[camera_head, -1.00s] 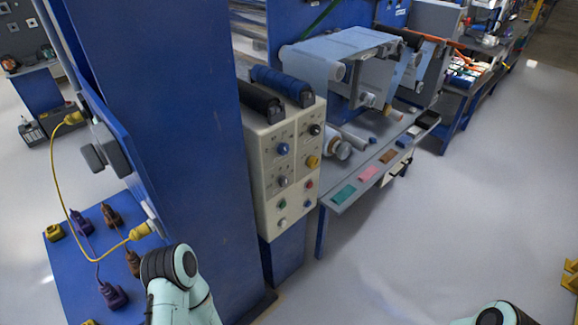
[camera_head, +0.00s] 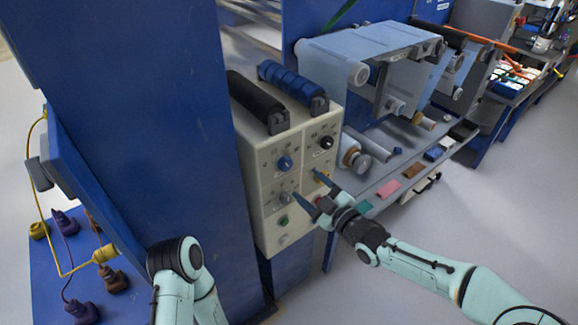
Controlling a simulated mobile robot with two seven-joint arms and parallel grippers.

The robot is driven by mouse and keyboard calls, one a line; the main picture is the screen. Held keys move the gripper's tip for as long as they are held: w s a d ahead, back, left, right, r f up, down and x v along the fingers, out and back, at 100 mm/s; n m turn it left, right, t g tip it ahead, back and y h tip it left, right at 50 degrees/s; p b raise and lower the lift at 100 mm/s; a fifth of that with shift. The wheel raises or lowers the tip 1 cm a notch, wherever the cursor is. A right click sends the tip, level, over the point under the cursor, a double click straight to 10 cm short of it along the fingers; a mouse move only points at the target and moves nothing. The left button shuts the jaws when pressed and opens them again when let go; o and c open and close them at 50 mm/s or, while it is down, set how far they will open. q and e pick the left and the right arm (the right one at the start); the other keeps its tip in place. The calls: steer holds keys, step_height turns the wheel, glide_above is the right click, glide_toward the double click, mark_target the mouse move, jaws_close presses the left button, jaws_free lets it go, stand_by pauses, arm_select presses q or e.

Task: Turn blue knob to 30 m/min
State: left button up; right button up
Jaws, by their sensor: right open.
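The blue knob (camera_head: 285,163) is on the upper left of the beige control panel (camera_head: 262,215), with small dial marks around it that are too small to read. My right gripper (camera_head: 306,184) is open, its two dark fingers spread in front of the panel, below and to the right of the blue knob and apart from it.
A black knob (camera_head: 326,142), a grey knob (camera_head: 284,198) and a green button (camera_head: 283,221) share the panel. A black roller (camera_head: 254,100) and a blue roller (camera_head: 292,81) lie on top. A tall blue wall (camera_head: 150,110) stands left; a grey bench (camera_head: 375,190) stands right.

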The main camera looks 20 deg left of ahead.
mark_target(288, 167)
steer(key=p+x, duration=0.2)
steer(key=x, duration=0.7)
steer(key=shift+w+a, duration=0.1)
steer(key=shift+w, duration=0.1)
arm_select(q)
steer(key=w+r, duration=0.2)
steer(key=r, duration=0.1)
steer(key=shift+w+r, duration=0.1)
steer(key=shift+r, duration=0.05)
arm_select(e)
steer(key=c, duration=1.1)
